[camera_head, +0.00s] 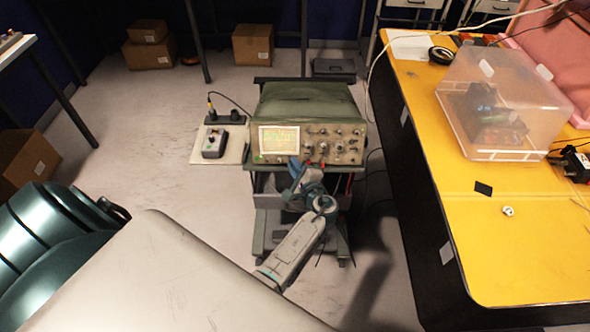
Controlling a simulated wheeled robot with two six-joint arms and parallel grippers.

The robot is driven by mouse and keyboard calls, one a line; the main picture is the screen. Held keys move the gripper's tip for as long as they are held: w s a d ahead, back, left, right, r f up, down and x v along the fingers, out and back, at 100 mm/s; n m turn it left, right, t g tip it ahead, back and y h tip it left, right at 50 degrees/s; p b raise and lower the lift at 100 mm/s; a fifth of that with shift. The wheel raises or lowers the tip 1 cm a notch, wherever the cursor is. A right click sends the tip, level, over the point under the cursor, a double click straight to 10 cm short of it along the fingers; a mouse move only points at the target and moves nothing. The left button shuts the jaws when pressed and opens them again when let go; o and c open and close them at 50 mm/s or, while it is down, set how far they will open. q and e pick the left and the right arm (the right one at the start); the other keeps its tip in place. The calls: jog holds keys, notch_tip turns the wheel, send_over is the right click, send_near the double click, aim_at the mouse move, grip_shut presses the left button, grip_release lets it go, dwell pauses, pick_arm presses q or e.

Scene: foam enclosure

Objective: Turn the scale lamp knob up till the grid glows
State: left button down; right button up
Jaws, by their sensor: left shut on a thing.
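The oscilloscope (309,104) has a green casing and a beige front panel and stands on a dark cart (262,170). Its screen (279,139) at the left of the panel looks yellow-green; fine grid lines are too small to judge. My left gripper (294,163) is at the panel's lower edge, just below the screen. It is shut on a small knob there, and its fingers hide that knob. Other knobs (308,150) show to the right of it. My right gripper is not in view.
A side shelf left of the oscilloscope holds a small grey box (215,144) with a cable. To the right, a yellow table (440,240) carries a clear plastic box (500,100). Cardboard boxes (253,44) stand at the back.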

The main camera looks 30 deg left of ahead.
pick_arm(q)
jog(key=shift+s+f+m+t+b, duration=0.15)
jog(key=shift+m+t+b, duration=0.35)
jog(key=shift+m, duration=0.45)
jog(key=shift+f+m+t+b, duration=0.1)
jog(key=shift+m+t+b, duration=0.35)
jog(key=shift+m, duration=0.5)
jog(key=shift+a, duration=0.1)
jog(key=c, duration=1.8)
grip_release()
jog(key=shift+o, duration=0.2)
jog(key=shift+f, duration=0.1)
